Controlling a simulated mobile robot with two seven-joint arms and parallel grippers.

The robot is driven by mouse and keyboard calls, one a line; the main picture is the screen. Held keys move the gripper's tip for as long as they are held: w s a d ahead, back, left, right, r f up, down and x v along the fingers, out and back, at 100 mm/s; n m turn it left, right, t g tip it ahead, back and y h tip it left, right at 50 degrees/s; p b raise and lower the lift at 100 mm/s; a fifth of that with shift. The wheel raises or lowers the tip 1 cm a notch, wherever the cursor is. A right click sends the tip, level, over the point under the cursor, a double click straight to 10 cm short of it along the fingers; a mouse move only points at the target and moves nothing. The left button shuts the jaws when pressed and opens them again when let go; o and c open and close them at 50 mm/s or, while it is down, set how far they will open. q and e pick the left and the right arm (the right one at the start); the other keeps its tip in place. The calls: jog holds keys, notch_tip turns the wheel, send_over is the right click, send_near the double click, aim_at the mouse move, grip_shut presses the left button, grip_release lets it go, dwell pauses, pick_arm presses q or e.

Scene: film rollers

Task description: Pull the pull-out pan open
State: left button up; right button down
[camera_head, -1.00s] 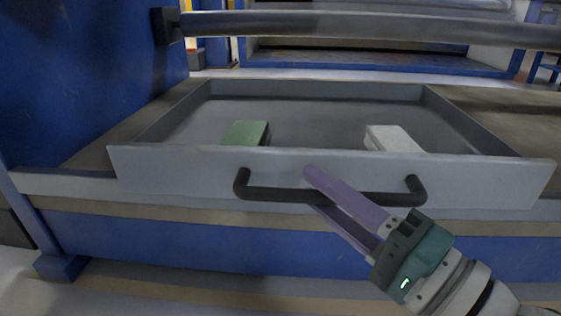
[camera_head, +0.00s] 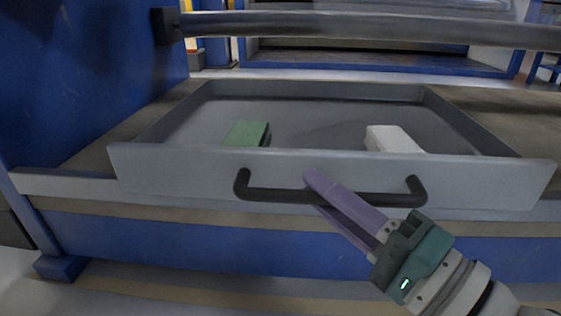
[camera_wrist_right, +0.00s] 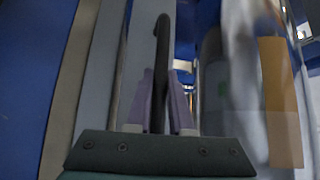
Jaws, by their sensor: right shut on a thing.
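The pull-out pan (camera_head: 190,170) is a grey open tray that stands out over the blue bench edge, with its inside in view. A black bar handle (camera_head: 270,195) runs along its front wall; it also shows in the right wrist view (camera_wrist_right: 163,60). My right gripper (camera_head: 312,190) reaches in from the lower right, its purple fingers shut on the handle near the middle. In the right wrist view the fingers (camera_wrist_right: 160,85) lie on both sides of the bar. My left gripper is not in view.
A green block (camera_head: 246,134) and a white block (camera_head: 392,139) lie inside the pan. A grey bar (camera_head: 370,28) crosses above the pan's back. A blue panel (camera_head: 90,70) stands at the left. The floor in front looks clear.

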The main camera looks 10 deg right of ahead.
jog(key=shift+s, duration=0.1)
dwell(0.5)
jog(key=shift+s+a+r+p, duration=0.1)
jog(key=shift+s+p, duration=0.15)
jog(key=shift+p, duration=0.05)
jog(key=s+a+p, duration=0.3)
jog(key=s, duration=0.7)
jog(key=s+a+p, duration=0.3)
jog(key=s, duration=0.8)
jog(key=shift+s, duration=0.2)
jog(key=shift+a, duration=0.1)
jog(key=c, duration=0.8)
grip_release()
